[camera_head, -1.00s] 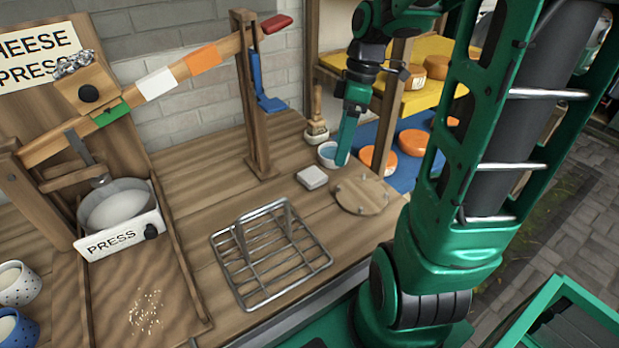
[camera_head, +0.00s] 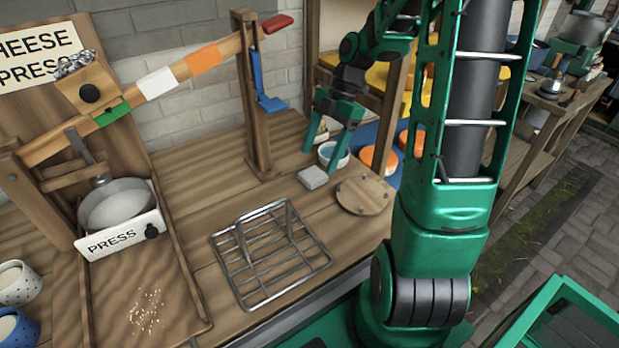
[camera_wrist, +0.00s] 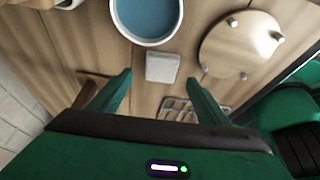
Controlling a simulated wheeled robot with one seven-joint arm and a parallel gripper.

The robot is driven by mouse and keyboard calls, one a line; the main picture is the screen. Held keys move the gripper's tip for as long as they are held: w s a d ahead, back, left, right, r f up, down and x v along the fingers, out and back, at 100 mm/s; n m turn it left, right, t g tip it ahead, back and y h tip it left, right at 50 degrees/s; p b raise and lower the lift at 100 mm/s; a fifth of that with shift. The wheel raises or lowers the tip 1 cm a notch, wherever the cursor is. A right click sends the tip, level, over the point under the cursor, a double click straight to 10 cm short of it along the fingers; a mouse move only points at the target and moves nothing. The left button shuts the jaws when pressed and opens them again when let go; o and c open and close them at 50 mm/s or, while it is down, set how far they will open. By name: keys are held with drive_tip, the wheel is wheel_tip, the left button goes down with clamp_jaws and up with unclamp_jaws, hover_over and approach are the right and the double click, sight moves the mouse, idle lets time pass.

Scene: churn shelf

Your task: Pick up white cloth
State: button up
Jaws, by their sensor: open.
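The white cloth (camera_head: 313,177) is a small, folded, pale square lying flat on the wooden worktop, between the lever post and the round board. In the wrist view the cloth (camera_wrist: 162,67) lies beyond my fingertips, roughly centred between them and apart from both. My gripper (camera_head: 325,149) is open and empty, above the worktop behind the cloth in the head view. In the wrist view my gripper (camera_wrist: 160,88) shows both green fingers spread wide.
A bowl (camera_head: 333,155) stands close to the cloth, and a round wooden board (camera_head: 362,195) lies to its right. A wire rack (camera_head: 270,254) sits in front. The lever post (camera_head: 252,100) rises to the left. Bare worktop surrounds the cloth.

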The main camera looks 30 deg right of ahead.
sight(313, 174)
drive_tip(key=shift+x, duration=2.55)
drive_tip(key=c, duration=1.1)
